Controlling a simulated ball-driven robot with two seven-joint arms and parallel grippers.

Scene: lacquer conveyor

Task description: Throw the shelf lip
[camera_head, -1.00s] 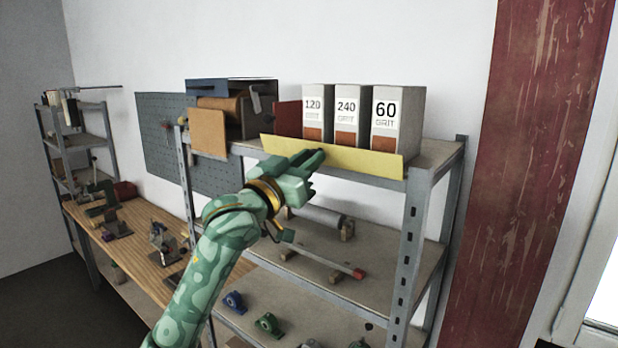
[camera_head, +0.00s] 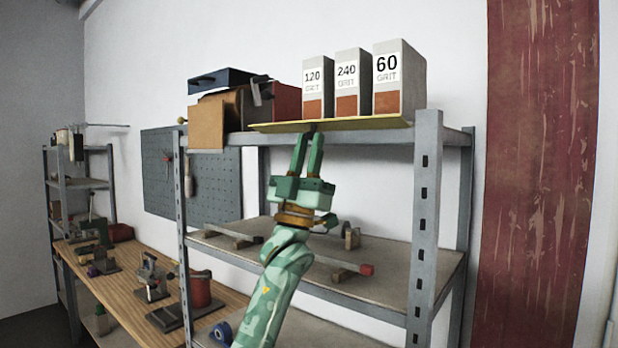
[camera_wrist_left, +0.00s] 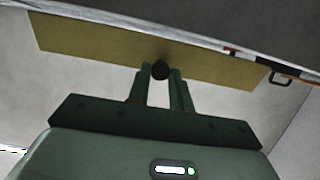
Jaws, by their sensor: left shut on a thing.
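The shelf lip (camera_head: 352,124) is a long yellow strip along the front edge of the top shelf. In the head view it shows nearly edge-on, as a thin band. In the left wrist view the lip (camera_wrist_left: 105,45) is a broad yellow panel seen from below. A small dark knob (camera_wrist_left: 160,70) sits at its middle. My left gripper (camera_head: 308,135) points upward under the lip, shut on the knob, which lies between the fingertips in the left wrist view. My right gripper is in neither view.
Grit boxes marked 120 (camera_head: 318,86), 240 (camera_head: 353,82) and 60 (camera_head: 398,78) stand right behind the lip. A brown box (camera_head: 208,122) and a dark blue case (camera_head: 220,80) are to their left. A shelf post (camera_head: 426,220) rises at the right. A wooden workbench (camera_head: 130,275) is at left.

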